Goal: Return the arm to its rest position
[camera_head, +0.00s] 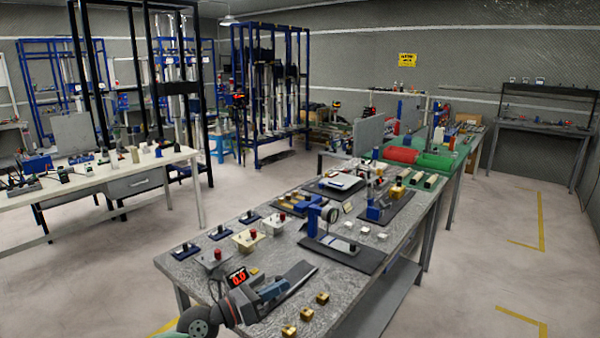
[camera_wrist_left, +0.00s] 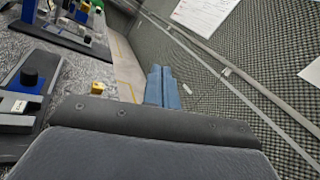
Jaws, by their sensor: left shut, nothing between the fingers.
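My left gripper (camera_head: 284,287) is in the lower middle of the head view, in front of or over the near end of the grey workbench (camera_head: 215,262). Its blue-grey fingers point right and look shut and empty. In the left wrist view the two fingers (camera_wrist_left: 162,88) lie together, with nothing between them, against the patterned wall. My right gripper does not show in either view.
A red-lit display (camera_head: 237,278) and several brass blocks (camera_head: 306,314) are close to the gripper. A blue stand with a round gauge (camera_head: 316,220) is farther along the bench. Clear floor (camera_head: 480,240) lies to the right.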

